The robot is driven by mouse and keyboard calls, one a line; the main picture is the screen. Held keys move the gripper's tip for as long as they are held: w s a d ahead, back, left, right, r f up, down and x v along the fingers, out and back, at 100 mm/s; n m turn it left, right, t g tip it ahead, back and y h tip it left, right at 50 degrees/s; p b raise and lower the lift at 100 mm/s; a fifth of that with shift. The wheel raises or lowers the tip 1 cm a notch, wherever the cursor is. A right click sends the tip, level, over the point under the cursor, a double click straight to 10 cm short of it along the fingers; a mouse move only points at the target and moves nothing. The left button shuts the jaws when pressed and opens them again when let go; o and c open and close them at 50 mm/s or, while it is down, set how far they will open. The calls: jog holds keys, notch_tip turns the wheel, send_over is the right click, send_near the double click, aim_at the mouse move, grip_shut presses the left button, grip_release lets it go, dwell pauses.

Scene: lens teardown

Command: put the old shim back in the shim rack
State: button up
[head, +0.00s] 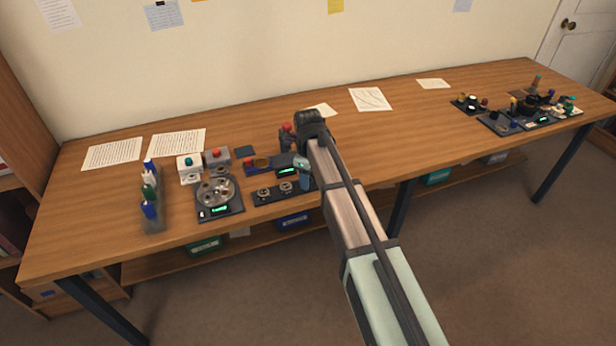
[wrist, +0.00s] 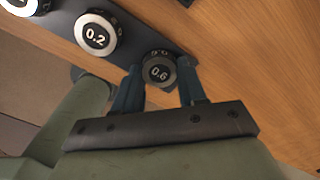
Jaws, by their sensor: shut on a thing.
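My gripper (wrist: 161,68) is shut on a round shim (wrist: 158,72) marked 0.6, with one dark blue finger on each side of it. The held shim is at the right end of the dark shim rack (wrist: 128,27). A second, partly hidden mark shows just behind it. I cannot tell whether the shim touches the rack or is just above it. A shim marked 0.2 (wrist: 97,35) sits on the rack to the left. In the head view my gripper (head: 304,182) is at the right end of the rack (head: 272,199), and the held shim is hidden.
Left of the rack stand a round tray with a green display (head: 220,211) and a holder with several bottles (head: 152,222). A blue fixture (head: 262,168) lies close behind the rack. More small devices (head: 530,112) are at the far right.

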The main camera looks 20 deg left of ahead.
jog(key=o, duration=1.1)
jog(key=shift+o, duration=0.2)
jog(key=o, duration=0.4)
jog(key=shift+r, duration=0.15)
jog(key=shift+r, duration=3.35)
